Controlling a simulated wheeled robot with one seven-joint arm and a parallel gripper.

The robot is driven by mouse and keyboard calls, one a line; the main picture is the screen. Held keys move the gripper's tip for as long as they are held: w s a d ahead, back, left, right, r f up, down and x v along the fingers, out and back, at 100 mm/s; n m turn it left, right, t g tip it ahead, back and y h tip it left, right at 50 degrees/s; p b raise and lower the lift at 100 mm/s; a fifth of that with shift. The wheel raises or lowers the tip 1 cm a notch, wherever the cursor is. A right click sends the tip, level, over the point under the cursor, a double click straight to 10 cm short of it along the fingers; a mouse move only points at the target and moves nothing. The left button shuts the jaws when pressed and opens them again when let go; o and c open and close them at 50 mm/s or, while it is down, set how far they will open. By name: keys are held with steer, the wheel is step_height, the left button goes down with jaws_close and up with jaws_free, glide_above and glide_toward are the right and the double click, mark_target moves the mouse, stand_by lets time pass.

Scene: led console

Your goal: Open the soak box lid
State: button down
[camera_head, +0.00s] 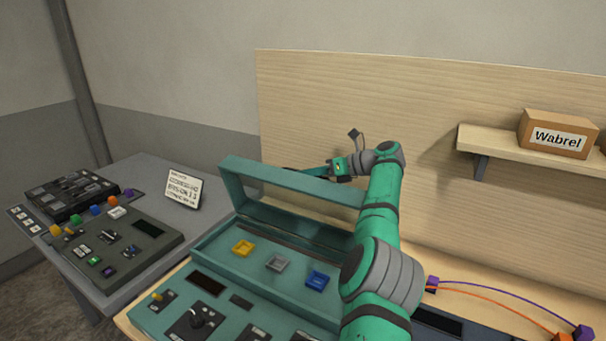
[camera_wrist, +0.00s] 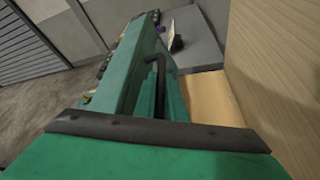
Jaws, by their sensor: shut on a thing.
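The soak box (camera_head: 300,292) is a long teal case on the bench in the head view, with yellow, grey and blue square pieces inside. Its lid (camera_head: 236,184), a teal frame with a clear pane, stands raised and tilted up at the back of the box. My gripper (camera_head: 326,171) is at the lid's top edge, behind it, and is shut on the lid. The exact contact is partly hidden by the lid frame. The wrist view shows a teal frame (camera_wrist: 128,70) and a dark bent bar (camera_wrist: 158,62) close to the gripper.
A console with knobs and dark displays (camera_head: 195,318) lies in front of the box. A grey table (camera_head: 150,175) with control panels and a sign (camera_head: 183,188) is at left. A wooden wall panel (camera_head: 320,90) stands close behind my gripper. A shelf with a carton (camera_head: 556,134) is at right.

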steer(key=shift+w, duration=0.45)
stand_by(0.3)
steer(key=c, duration=2.1)
jaws_free()
steer(key=shift+f, duration=0.1)
steer(key=shift+d, duration=0.1)
steer(key=v, duration=0.7)
steer(key=shift+d, duration=0.15)
